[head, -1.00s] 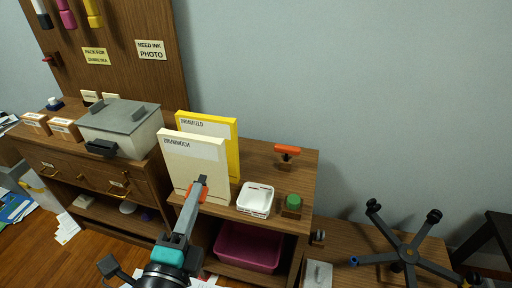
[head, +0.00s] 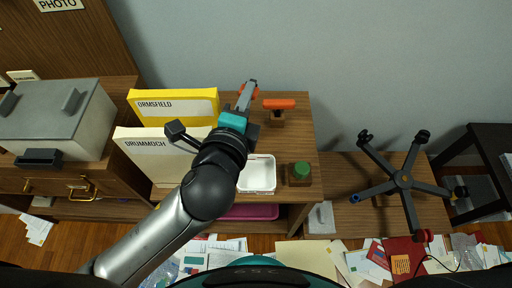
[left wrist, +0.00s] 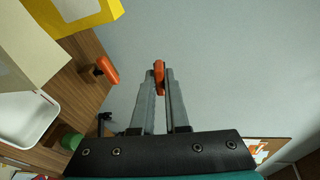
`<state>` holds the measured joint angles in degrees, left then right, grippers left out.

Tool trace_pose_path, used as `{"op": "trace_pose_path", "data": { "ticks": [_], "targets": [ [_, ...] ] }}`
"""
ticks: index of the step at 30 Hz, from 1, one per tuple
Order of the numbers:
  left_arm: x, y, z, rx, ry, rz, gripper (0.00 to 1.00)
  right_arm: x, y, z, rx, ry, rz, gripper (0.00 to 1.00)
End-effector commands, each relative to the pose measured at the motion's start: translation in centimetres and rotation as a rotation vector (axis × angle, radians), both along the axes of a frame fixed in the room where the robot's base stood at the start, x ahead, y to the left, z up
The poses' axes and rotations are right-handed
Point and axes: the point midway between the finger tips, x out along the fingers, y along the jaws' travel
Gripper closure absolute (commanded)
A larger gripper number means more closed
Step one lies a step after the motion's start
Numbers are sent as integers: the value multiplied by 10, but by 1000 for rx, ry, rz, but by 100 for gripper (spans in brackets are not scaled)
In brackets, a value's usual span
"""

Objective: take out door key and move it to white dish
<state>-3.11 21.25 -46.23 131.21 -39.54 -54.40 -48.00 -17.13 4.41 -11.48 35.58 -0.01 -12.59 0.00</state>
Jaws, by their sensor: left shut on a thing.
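My left gripper (head: 250,92) is shut on a small orange object. In the left wrist view the object (left wrist: 159,77) sits between the fingertips (left wrist: 160,82); a key shape cannot be made out. The gripper is raised over the back of the wooden cabinet, right of the yellow binder and beyond the white dish. The white dish (head: 262,178) is a shallow rectangular tray on the cabinet top, partly covered by my arm on its left. It looks empty, and it also shows in the left wrist view (left wrist: 28,135). My right gripper is not in view.
An orange-handled stamp-like thing (head: 279,104) stands just right of the gripper. A green-topped item (head: 301,171) stands right of the dish. The yellow binder (head: 150,105) and cream binder (head: 150,145) stand upright at left. A grey-lidded box (head: 50,105) is farther left.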

Motion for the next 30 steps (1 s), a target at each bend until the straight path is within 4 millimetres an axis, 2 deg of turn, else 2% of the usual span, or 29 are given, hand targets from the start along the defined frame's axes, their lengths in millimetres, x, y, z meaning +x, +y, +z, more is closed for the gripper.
{"op": "trace_pose_path", "data": {
  "ticks": [1,5,11,15,18,23,26,30],
  "targets": [
    [4,-17,3,5,22,-25,100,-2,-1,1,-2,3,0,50],
    [4,-59,-3,31,120,-83,100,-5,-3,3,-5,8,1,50],
    [-7,-126,-18,100,313,-172,100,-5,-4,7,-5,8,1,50],
    [-25,-166,-40,176,488,-220,100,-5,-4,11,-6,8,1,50],
    [-38,-181,-61,230,615,-240,100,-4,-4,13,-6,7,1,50],
    [-55,-181,-97,308,800,-253,100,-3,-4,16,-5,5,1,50],
    [-60,-167,-118,349,903,-250,100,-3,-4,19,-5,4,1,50],
    [-59,-130,-144,394,1040,-236,100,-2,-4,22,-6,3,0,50]
  ]
}}
